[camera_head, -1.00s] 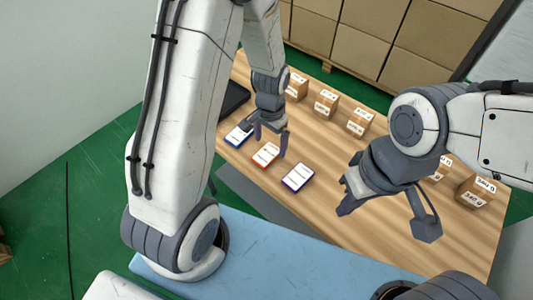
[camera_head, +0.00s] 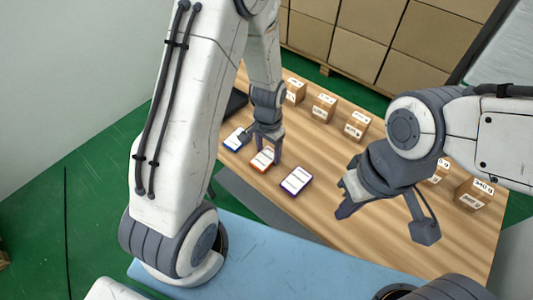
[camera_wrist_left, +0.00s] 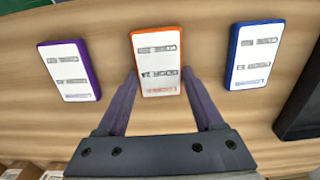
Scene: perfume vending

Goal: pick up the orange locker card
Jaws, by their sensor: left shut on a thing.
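The orange locker card (camera_head: 261,160) has a white printed face and lies on the wooden table between a blue card (camera_head: 234,140) and a purple card (camera_head: 297,181). My left gripper (camera_head: 263,151) is down at it. In the left wrist view, the orange card (camera_wrist_left: 158,52) sits between the two fingertips (camera_wrist_left: 161,84), which are shut on its near end. Whether the card is clear of the table cannot be told. My right gripper (camera_head: 388,222) is open and empty over the table's right part.
In the left wrist view, the purple card (camera_wrist_left: 69,70) and blue card (camera_wrist_left: 254,56) lie either side. Several small labelled boxes (camera_head: 324,107) stand along the table's far side. A dark object (camera_head: 236,103) is at the left end. Large cartons (camera_head: 365,42) are stacked behind.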

